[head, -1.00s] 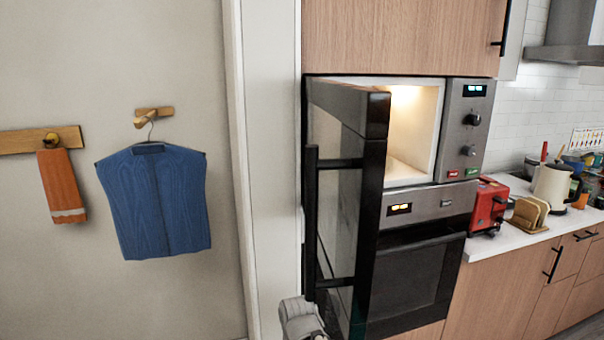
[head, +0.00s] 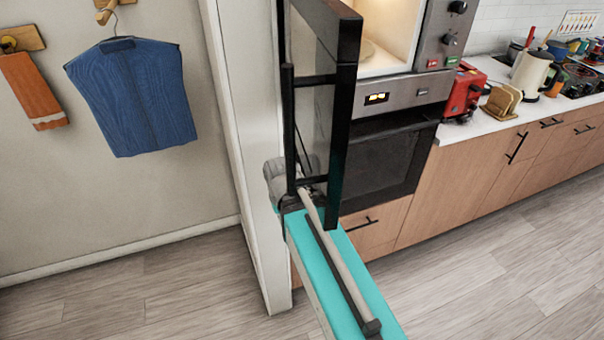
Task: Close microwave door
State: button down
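The microwave (head: 432,57) is built into the wall unit above an oven. Its interior is lit and a pale round plate shows inside. The black-framed microwave door (head: 343,110) stands wide open, swung out towards me, so I see it nearly edge-on. Its long black bar handle (head: 288,130) is on the left side. Grey parts of my arm show beside and below the handle's lower end. I cannot tell whether they touch the door. I cannot make out my gripper's fingers.
The oven (head: 385,150) below is shut. A white wall edge (head: 245,120) stands close left of the door. A blue vest (head: 135,95) and an orange towel (head: 30,90) hang on the left wall. A red toaster (head: 464,92) sits on the counter. The floor at right is clear.

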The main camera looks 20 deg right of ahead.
notch_tip(320, 180, up, 3)
jog(key=shift+f+p, duration=0.1)
jog(key=shift+p, duration=0.8)
jog(key=shift+d, duration=0.15)
